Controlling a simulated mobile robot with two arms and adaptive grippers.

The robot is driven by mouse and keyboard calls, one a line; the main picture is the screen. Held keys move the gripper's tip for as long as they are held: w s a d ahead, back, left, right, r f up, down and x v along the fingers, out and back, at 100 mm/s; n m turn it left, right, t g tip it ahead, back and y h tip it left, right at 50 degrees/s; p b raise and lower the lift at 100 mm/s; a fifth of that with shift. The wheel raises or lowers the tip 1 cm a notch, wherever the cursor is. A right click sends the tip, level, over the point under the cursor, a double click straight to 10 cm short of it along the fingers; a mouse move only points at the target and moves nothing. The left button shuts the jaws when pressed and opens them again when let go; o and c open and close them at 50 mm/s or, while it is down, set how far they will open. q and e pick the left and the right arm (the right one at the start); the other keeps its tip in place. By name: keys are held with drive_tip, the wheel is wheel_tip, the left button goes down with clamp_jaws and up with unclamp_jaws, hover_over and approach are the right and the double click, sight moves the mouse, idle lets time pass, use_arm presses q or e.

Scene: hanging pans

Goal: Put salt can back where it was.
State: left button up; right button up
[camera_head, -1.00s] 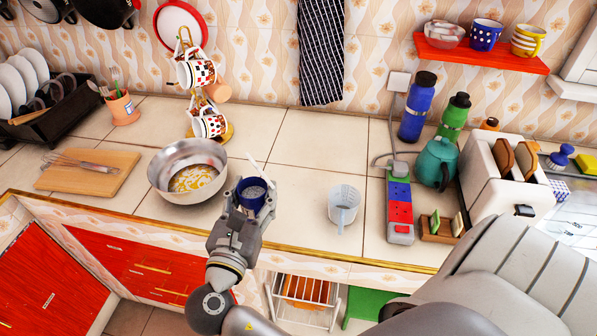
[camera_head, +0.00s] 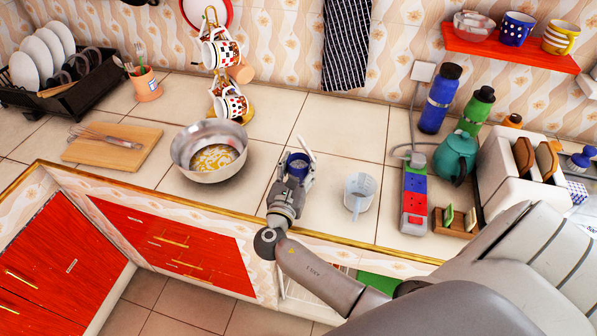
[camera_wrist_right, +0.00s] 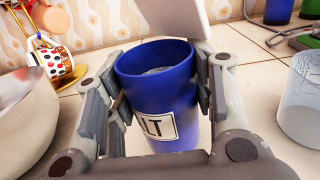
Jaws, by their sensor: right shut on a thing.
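The salt can (camera_head: 298,162) is a blue open-topped cylinder with a white label reading "LT" in the right wrist view (camera_wrist_right: 160,100). It stands nearly upright between the fingers of my right gripper (camera_head: 292,176), which is shut on it. In the right wrist view the gripper's fingers (camera_wrist_right: 158,98) press on both sides of the can. Pale contents show inside it. A pale flat piece (camera_wrist_right: 172,14) is just behind the rim, maybe its lid. The can is over the counter between the bowl and the jug; I cannot tell whether its base touches. My left gripper is not in view.
A metal bowl (camera_head: 205,168) with yellow contents is to the left, and a clear measuring jug (camera_head: 359,190) is close on the right. A power strip (camera_head: 414,200), teal teapot (camera_head: 455,157) and toaster (camera_head: 512,175) stand further right. The counter behind the can (camera_head: 330,125) is clear.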

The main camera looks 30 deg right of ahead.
drive_tip(key=shift+a+f, duration=0.1)
drive_tip(key=shift+f, duration=1.05)
drive_tip(key=shift+f, duration=0.1)
drive_tip(key=o, duration=1.2)
drive_tip(key=shift+c, duration=0.2)
